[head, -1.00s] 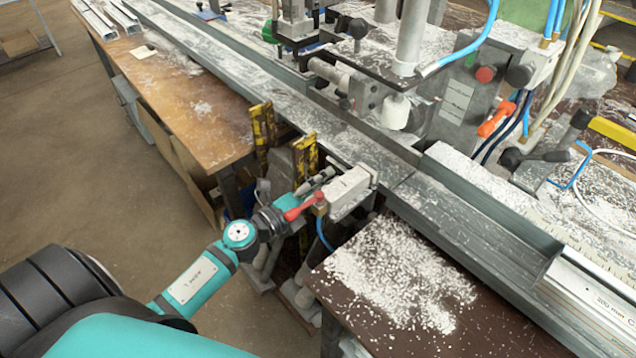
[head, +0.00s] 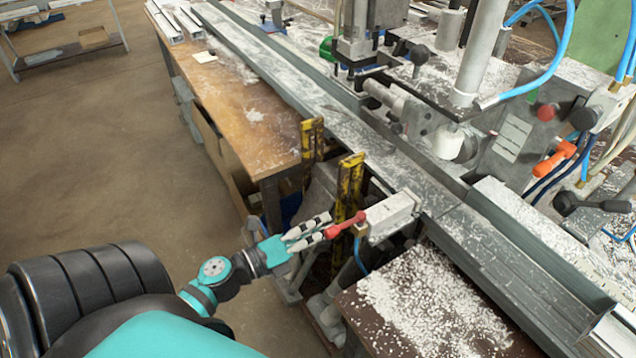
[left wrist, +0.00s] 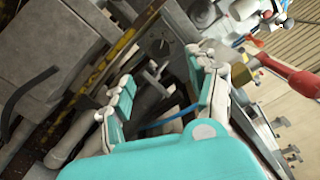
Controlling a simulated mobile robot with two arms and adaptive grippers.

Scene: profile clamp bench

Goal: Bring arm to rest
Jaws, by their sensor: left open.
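My left gripper (head: 308,233) is open and empty in the head view, in front of the bench and beside the red lever (head: 345,225) of the grey clamp block (head: 393,214). I cannot tell whether it touches the lever. In the left wrist view, the two teal-padded fingers of the left gripper (left wrist: 165,92) stand apart with nothing between them. The red lever also shows in the left wrist view (left wrist: 290,77), to the right of the fingers. My right gripper shows in neither view.
Yellow-and-black posts (head: 349,187) stand just behind the gripper. The metal profile rail (head: 300,97) runs along the bench. A wooden table (head: 245,118) is at the left. White chips cover the brown tabletop (head: 430,310). Bare floor (head: 110,150) lies open at the left.

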